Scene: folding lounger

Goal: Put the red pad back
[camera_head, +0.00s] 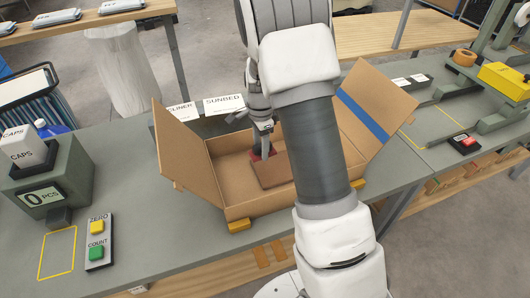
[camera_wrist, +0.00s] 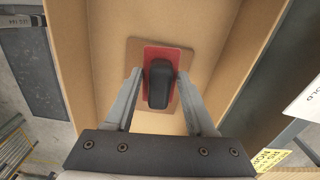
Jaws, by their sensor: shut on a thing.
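The red pad (camera_wrist: 161,52) has a black block-like grip (camera_wrist: 160,86) on top. In the wrist view it lies over a brown flat piece (camera_wrist: 136,48) inside the open cardboard box (camera_head: 232,172). My gripper (camera_wrist: 160,76) points down into the box, its two fingers shut on the black grip from both sides. In the head view the red pad (camera_head: 259,156) shows only partly, under my gripper (camera_head: 262,132), beside the brown piece (camera_head: 273,172). Whether the pad touches the brown piece is hard to tell.
The box flaps stand open to the left (camera_head: 183,150) and right (camera_head: 378,105). A grey counting device (camera_head: 62,178) stands on the left of the grey bench (camera_head: 130,150). Labelled bins (camera_head: 190,118) stand behind the box. A yellow case (camera_head: 505,80) is at right.

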